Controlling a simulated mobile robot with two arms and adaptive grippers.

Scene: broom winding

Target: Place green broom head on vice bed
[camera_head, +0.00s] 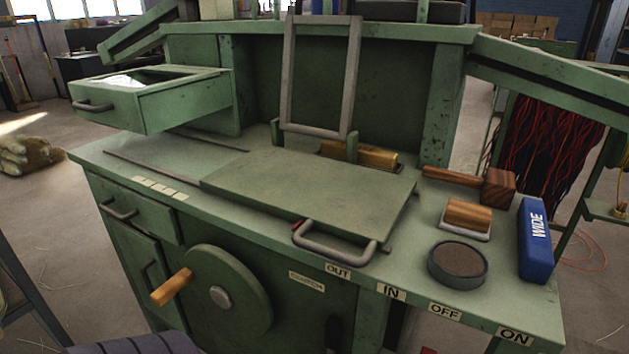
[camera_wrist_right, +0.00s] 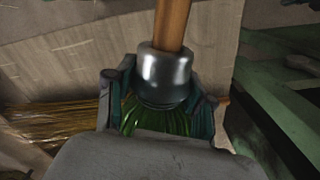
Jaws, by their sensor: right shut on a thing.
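In the right wrist view my right gripper (camera_wrist_right: 158,98) is shut around the green broom head (camera_wrist_right: 158,121), one finger on each side. A shiny metal collar (camera_wrist_right: 166,74) sits on the green bristles, and a wooden handle (camera_wrist_right: 172,22) rises from it. In the head view the green workbench shows a flat green plate (camera_head: 305,190) with a grey bar handle (camera_head: 335,245) at its front, which looks like the vice bed. It is bare. The broom and both grippers are out of the head view.
On the bench's right stand a wooden mallet (camera_head: 497,187), a wood-backed block (camera_head: 467,216), a round dark dish (camera_head: 457,265) and a blue WIDE box (camera_head: 535,240). A grey frame (camera_head: 320,75) stands upright behind the plate. A drawer (camera_head: 155,98) is open at left. Straw (camera_wrist_right: 55,125) lies in the wrist view.

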